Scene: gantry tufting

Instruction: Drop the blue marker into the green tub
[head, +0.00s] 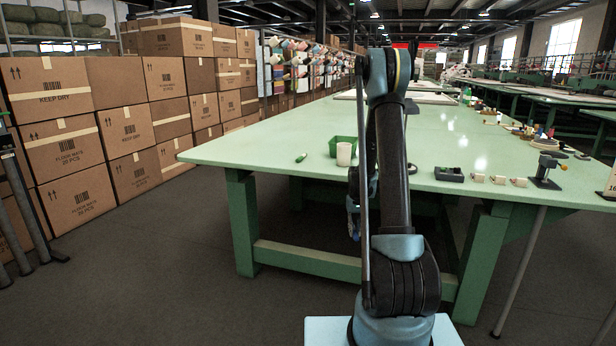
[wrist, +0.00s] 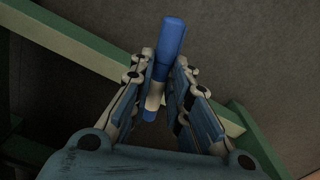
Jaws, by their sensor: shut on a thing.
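The blue marker (wrist: 171,38) is between the two fingers of my gripper (wrist: 164,62) in the wrist view, its blue end sticking out past the fingertips. A pale band shows lower on it. My gripper is shut on it.
A black box (head: 449,174) and small rolls (head: 498,179) lie to the right. Stacked cartons (head: 80,150) line the left.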

